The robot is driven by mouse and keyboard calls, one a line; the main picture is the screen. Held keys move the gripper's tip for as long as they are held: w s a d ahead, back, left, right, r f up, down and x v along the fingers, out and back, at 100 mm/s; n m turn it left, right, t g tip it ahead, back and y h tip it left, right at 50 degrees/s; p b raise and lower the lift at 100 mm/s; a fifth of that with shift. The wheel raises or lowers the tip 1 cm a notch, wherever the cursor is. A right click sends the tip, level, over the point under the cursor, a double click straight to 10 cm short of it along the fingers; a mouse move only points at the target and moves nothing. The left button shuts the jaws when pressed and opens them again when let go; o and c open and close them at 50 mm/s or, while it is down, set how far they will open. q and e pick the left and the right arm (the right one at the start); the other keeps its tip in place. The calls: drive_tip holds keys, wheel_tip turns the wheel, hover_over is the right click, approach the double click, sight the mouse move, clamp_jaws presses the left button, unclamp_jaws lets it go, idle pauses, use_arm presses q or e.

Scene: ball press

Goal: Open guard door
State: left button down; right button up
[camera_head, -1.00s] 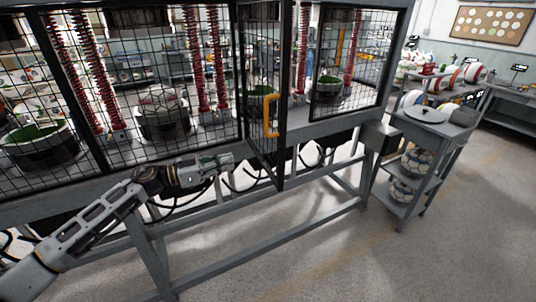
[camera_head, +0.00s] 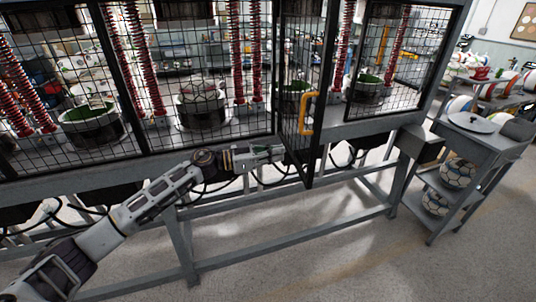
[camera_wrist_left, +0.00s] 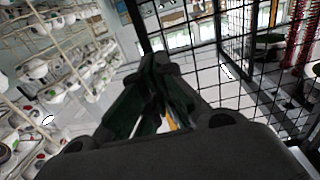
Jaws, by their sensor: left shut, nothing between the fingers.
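The guard door (camera_head: 298,135) is a black-framed wire mesh panel on the front of the press cage. In the head view it stands partly open, swung outward from the cage front. Its orange handle (camera_head: 308,114) is on the outer part of the door. My left gripper (camera_head: 279,151) is shut and empty, low beside the door's left side and below and left of the handle. I cannot tell whether it touches the door. In the left wrist view the shut fingers (camera_wrist_left: 155,72) point toward black mesh and frame. An orange strip shows behind the fingers. My right gripper is not in view.
Fixed mesh panels (camera_head: 200,70) flank the door, with red springs (camera_head: 135,55) and round dies (camera_head: 203,105) behind them. The press's grey lower frame (camera_head: 290,240) lies under my left arm. A grey cart (camera_head: 440,180) with balls stands at right. Floor in front is clear.

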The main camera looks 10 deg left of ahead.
sight(308, 149)
use_arm(q)
drive_tip(key=x, duration=0.5)
drive_tip(key=shift+w+d+p, duration=0.15)
drive_tip(key=shift+d+p, duration=0.15)
drive_tip(key=shift+d, duration=0.05)
drive_tip(key=shift+x, duration=1.05)
drive_tip(key=shift+w+d, duration=0.1)
drive_tip(key=shift+d, duration=0.05)
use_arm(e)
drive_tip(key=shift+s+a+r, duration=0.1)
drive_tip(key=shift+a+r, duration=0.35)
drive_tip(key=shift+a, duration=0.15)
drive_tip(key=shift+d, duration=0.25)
use_arm(q)
drive_tip(key=shift+d, duration=0.1)
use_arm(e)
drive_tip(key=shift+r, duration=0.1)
